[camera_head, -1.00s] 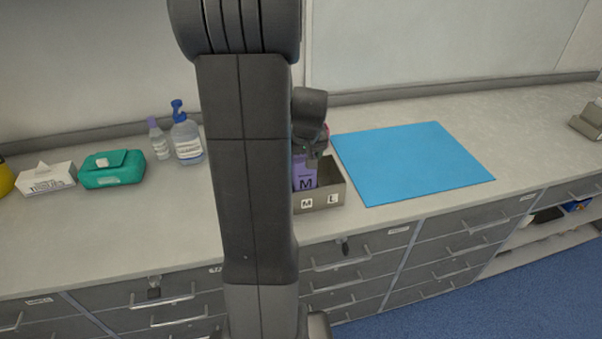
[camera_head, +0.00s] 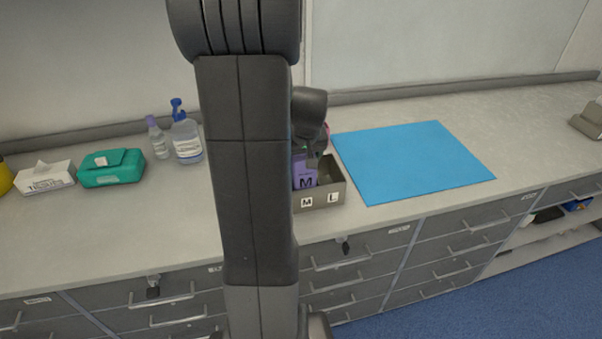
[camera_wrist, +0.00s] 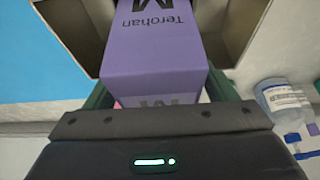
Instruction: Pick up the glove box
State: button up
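The purple glove box (camera_head: 305,172), marked M, stands in a grey open holder (camera_head: 333,195) on the counter. In the wrist view the glove box (camera_wrist: 155,55) fills the middle, with its lettering upside down. My gripper (camera_head: 315,158) is over the holder, right at the box's upper end. In the wrist view my gripper (camera_wrist: 160,92) has its dark green fingers spread, one on each side of the box. Whether they touch it is hard to tell. My arm hides the left part of the box and holder in the head view.
A blue mat (camera_head: 412,162) lies right of the holder. Left of my arm stand a blue-pump bottle (camera_head: 186,140), a smaller bottle (camera_head: 157,140), a green pack (camera_head: 111,168) and a tissue box (camera_head: 45,179). The counter front is mostly clear.

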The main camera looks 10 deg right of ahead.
jog(key=c, duration=1.6)
jog(key=shift+r, duration=0.2)
